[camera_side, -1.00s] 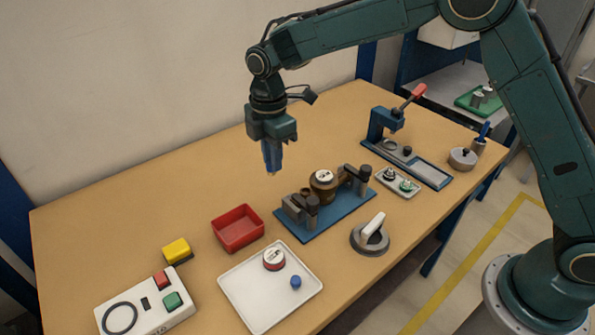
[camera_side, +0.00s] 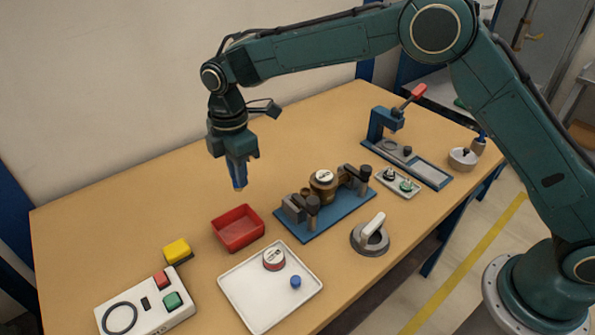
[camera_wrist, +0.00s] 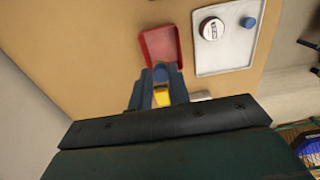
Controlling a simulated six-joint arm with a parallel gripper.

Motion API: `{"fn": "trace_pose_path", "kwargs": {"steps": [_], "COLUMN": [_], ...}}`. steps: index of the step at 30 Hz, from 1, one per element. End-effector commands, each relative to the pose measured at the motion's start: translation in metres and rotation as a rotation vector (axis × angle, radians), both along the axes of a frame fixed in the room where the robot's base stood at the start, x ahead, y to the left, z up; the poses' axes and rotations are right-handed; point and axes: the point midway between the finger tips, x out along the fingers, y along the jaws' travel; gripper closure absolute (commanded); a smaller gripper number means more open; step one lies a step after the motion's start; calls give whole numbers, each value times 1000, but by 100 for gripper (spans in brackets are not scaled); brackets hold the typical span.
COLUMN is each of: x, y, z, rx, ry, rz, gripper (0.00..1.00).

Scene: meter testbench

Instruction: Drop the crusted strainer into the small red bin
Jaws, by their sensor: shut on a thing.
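My gripper (camera_side: 239,187) is shut on the crusted strainer (camera_side: 240,190), which shows in the side view only as a small brownish tip below the blue fingers. Its shape and crust are too small to make out. The fingertips also show in the wrist view (camera_wrist: 160,72). The small red bin (camera_side: 238,230) is open and looks empty on the table. In the side view my gripper hangs above the table, with its tips just over the bin's far rim in the picture. In the wrist view the bin (camera_wrist: 160,46) lies just beyond the fingertips.
A white tray (camera_side: 250,302) with a round meter (camera_side: 274,258) and blue cap (camera_side: 295,282) stands in front of the bin. A blue fixture (camera_side: 325,218) is to the right. A yellow block (camera_side: 177,250) and a control box (camera_side: 148,314) are left.

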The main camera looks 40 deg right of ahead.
Motion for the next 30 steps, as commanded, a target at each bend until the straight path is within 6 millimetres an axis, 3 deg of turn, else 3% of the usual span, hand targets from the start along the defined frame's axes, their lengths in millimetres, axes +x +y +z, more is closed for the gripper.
{"fn": "trace_pose_path", "kwargs": {"steps": [15, 28, 29, 30], "x": [0, 0, 0, 0], "y": [0, 0, 0, 0], "z": [-42, -47, -47, -47], "rx": [0, 0, 0, 0], "ry": [1, 0, 0, 0], "rz": [0, 0, 0, 0], "gripper": [94, 94, 78, 70]}}
